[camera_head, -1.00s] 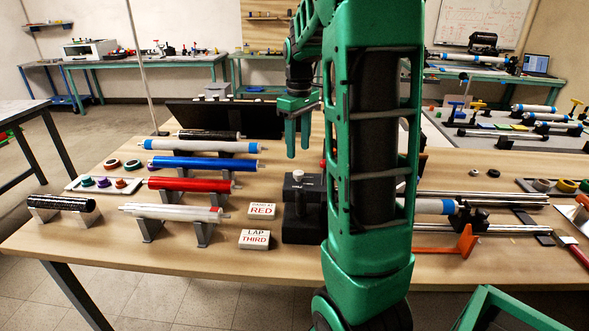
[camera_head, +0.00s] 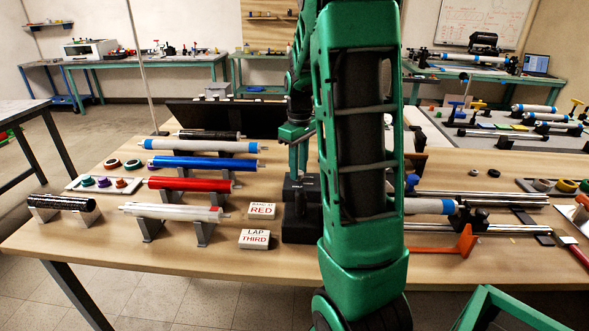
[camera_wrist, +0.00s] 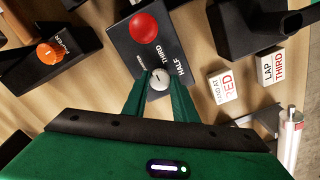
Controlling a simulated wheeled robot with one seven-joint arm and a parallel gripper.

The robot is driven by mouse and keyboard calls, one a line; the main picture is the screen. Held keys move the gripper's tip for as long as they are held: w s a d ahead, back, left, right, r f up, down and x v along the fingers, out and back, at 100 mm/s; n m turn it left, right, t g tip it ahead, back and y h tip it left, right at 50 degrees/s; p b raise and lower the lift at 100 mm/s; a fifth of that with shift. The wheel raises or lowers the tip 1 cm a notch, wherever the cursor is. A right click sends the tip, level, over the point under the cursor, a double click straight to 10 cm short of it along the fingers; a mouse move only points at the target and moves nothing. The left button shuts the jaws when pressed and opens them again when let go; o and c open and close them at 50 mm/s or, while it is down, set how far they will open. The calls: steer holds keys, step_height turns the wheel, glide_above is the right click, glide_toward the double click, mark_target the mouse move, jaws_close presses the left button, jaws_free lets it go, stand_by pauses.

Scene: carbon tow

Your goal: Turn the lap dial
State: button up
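The lap dial (camera_wrist: 159,79) is a small pale round knob with a dark pointer line, on a black block (camera_wrist: 150,42) lettered HALF and THIRD. Another word at its left is too small to read. My gripper (camera_wrist: 159,84) points down with one green finger on each side of the dial. I cannot tell whether both fingers touch it. In the head view, my gripper (camera_head: 298,168) is low over the black block (camera_head: 302,188), and its fingers hide the knob. The white LAP THIRD card (camera_head: 254,239) lies in front of the block, to the left.
A red dome (camera_wrist: 143,28) sits on the same block. Beside it is a black block with an orange knob (camera_wrist: 48,54). A second card reading RED (camera_head: 262,211) lies left of the dial. Red (camera_head: 190,184) and white (camera_head: 172,211) tubes rest on stands further left.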

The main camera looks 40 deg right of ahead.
steer(key=c, duration=0.3)
steer(key=shift+a, duration=0.15)
steer(key=shift+m, duration=2.9)
steer(key=o, duration=1)
